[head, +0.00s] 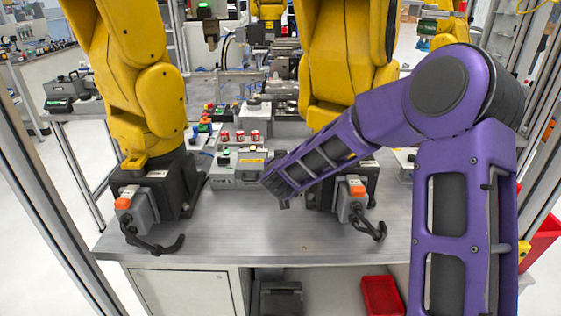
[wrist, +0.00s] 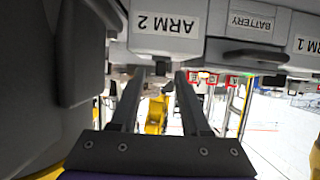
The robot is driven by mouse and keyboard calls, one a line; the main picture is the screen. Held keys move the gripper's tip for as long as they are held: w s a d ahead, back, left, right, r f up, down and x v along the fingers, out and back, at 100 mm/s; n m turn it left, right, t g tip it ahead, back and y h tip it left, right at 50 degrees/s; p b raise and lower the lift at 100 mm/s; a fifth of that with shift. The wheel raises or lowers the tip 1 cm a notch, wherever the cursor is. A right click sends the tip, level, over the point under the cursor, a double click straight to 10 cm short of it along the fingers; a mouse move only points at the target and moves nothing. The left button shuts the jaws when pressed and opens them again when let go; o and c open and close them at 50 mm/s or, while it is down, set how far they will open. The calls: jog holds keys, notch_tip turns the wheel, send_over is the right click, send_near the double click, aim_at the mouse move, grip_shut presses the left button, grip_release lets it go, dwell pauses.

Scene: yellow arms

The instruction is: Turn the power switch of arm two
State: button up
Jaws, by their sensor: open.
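A grey control box (head: 237,172) stands on the table between two yellow arms. In the wrist view, a label reading ARM 2 (wrist: 165,23) is on a grey face just beyond my gripper (wrist: 158,74). My two dark fingers are apart, with nothing between them, and their tips are near the lower edge of that face. Small red-framed parts (wrist: 232,81) are right of the fingers. I cannot tell which part is arm two's switch. In the head view my purple forearm hides most of the gripper.
The yellow arms (head: 160,105) (head: 340,60) stand left and right of the box, with orange-topped connectors (head: 123,204) (head: 357,191) and black cables in front. The table's front (head: 240,240) is clear. A BATTERY label (wrist: 251,22) and an ARM 1 label (wrist: 307,45) lie to the right.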

jog(key=shift+w+f, duration=0.2)
jog(key=shift+w, duration=0.3)
grip_shut()
